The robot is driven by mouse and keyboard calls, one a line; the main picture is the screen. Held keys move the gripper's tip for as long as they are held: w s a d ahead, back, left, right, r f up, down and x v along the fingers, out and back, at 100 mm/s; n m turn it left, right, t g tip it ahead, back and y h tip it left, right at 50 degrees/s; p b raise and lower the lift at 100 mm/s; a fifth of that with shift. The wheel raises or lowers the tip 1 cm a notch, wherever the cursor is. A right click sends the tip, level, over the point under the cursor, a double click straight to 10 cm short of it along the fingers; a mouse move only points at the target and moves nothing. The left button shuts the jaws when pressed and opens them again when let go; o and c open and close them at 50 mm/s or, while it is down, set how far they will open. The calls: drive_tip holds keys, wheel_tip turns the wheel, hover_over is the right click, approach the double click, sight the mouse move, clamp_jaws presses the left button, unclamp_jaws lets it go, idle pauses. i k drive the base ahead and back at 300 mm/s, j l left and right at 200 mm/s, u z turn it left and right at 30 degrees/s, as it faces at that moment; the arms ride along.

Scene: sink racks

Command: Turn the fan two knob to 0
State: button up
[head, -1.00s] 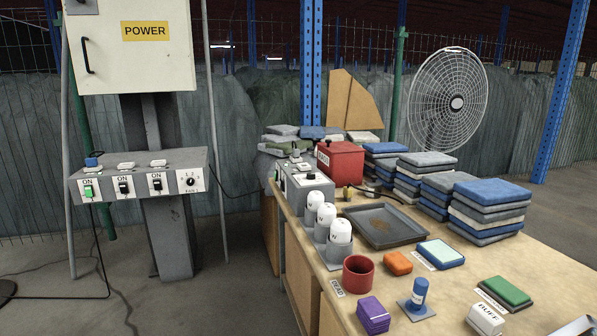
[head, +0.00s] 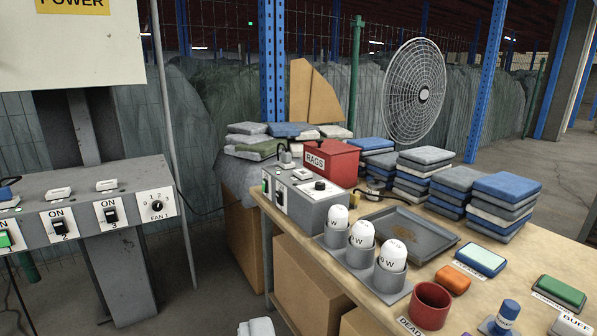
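A dial labelled FAN 1 (head: 157,204), white with a black pointer and marks around it, is on the right end of the grey switch panel (head: 130,178) at left. No label reading fan two is legible. A grey control box (head: 320,212) stands at the left edge of the table, with a small dark knob (head: 320,186) on its top; its markings are too small to read. A large wire-guarded fan (head: 415,93) stands behind the table. My gripper is not in view.
Floor is open between the panel and the table. A grey-white object (head: 257,327) shows at the bottom edge.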

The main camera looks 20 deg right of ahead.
sight(319, 185)
drive_tip(key=i+j, duration=0.1)
drive_tip(key=i, duration=0.45)
drive_tip(key=i+j, duration=0.1)
drive_tip(key=i, duration=0.45)
drive_tip(key=i+l+z, duration=0.1)
drive_tip(key=i+l, duration=0.35)
drive_tip(key=l, duration=0.15)
